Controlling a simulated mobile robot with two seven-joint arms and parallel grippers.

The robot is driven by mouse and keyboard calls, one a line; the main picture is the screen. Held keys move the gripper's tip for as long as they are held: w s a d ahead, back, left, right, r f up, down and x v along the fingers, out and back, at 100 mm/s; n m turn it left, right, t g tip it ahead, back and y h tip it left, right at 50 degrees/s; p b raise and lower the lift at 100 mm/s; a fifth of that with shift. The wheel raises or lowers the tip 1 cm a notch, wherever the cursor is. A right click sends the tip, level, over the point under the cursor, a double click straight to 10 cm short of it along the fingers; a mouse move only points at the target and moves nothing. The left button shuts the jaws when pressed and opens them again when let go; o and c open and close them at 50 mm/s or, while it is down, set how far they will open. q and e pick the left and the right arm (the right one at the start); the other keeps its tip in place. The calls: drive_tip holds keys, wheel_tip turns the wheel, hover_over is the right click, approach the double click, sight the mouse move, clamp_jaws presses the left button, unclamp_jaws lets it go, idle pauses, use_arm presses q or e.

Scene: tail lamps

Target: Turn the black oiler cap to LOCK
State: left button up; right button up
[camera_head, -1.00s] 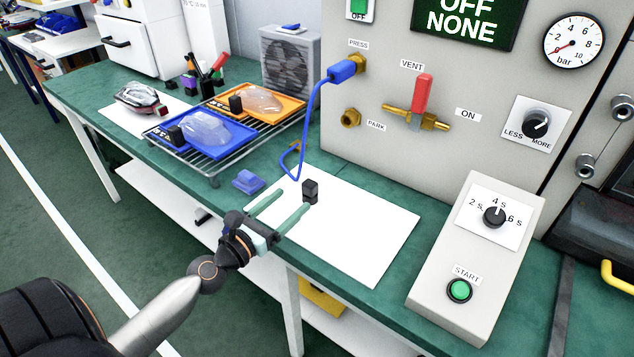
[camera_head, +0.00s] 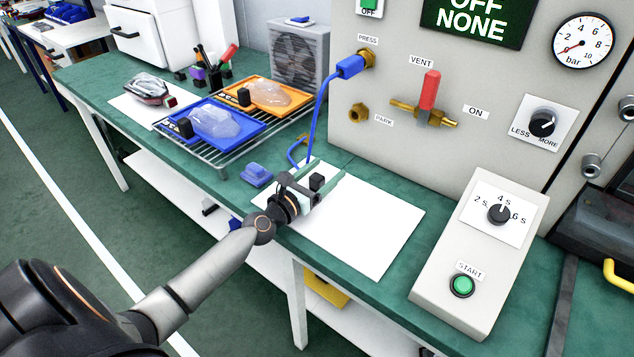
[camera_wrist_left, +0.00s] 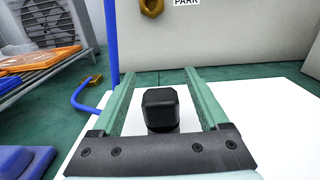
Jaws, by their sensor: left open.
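No oiler cap marked LOCK can be made out in these views. A small black block (camera_head: 317,182) stands upright on the white sheet (camera_head: 375,235). My left gripper (camera_head: 326,169) is open, with its two green fingers on either side of the block. In the left wrist view the block (camera_wrist_left: 161,108) stands between the fingers (camera_wrist_left: 155,76), with a gap visible on each side. My right gripper is not in view.
A blue hose (camera_head: 319,110) runs from the PRESS port to the bench beside the sheet. A blue block (camera_head: 257,175) lies left of the gripper. A rack (camera_head: 213,171) with trays stands behind. The START box (camera_head: 450,272) stands at right.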

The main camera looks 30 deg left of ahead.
use_arm(q)
drive_tip(key=shift+w, duration=0.25)
drive_tip(key=shift+c, duration=0.2)
clamp_jaws()
idle(0.3)
